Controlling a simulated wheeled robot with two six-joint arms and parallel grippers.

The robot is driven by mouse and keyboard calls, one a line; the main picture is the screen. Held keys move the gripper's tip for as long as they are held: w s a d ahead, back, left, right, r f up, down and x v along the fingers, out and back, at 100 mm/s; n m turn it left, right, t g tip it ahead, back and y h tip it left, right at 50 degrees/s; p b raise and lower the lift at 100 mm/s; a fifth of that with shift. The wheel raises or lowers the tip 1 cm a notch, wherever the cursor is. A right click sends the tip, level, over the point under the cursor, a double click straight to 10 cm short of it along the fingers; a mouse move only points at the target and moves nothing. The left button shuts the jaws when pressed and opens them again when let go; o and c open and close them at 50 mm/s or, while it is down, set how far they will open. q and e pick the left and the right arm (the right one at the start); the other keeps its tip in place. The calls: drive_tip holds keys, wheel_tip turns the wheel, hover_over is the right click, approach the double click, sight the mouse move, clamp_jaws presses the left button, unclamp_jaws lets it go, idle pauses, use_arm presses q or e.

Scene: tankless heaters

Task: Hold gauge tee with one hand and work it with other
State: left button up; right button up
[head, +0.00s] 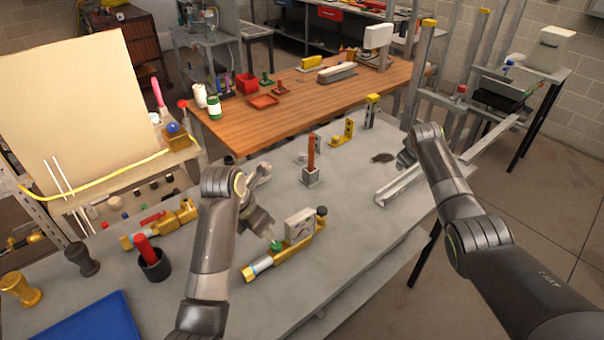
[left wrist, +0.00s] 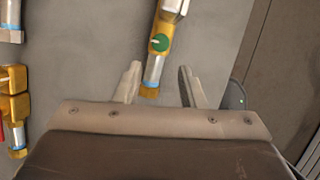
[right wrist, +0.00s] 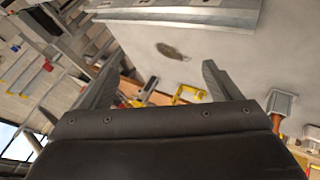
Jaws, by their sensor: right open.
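The gauge tee (head: 297,247) lies on the grey bench, a brass body with a white-faced gauge (head: 300,224), a green knob and a black knob. My left gripper (head: 270,236) is above its near end. In the left wrist view the open fingers (left wrist: 160,66) are on either side of the tee's brass end, with the green knob (left wrist: 159,42) just beyond; I cannot tell whether they touch. My right gripper (head: 404,158) is over the bench's far right part, away from the tee. In the right wrist view its fingers (right wrist: 163,57) are open and empty.
A metal channel (head: 402,184) lies near the right edge. A grey block with a brown upright bar (head: 311,158) stands behind the tee. Another brass fitting (head: 163,226), a black cup (head: 153,264) with a red handle and a blue mat (head: 95,322) are at left. Bench right of the tee is clear.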

drive_tip(key=s+a+r+g+y, duration=0.1)
drive_tip(key=s+a+g, duration=0.1)
drive_tip(key=a, duration=0.8)
drive_tip(key=s+a+r+g+y, duration=0.1)
drive_tip(key=s+a+g+y, duration=0.15)
drive_tip(key=a, duration=0.65)
wheel_tip(320, 180, up, 5)
drive_tip(key=n+g, duration=0.1)
drive_tip(key=g, duration=0.2)
hover_over(299, 224)
drive_tip(key=w, duration=0.3)
wheel_tip(299, 224, down, 17)
drive_tip(key=shift+s+d+f, duration=0.1)
drive_tip(key=shift+d, duration=0.05)
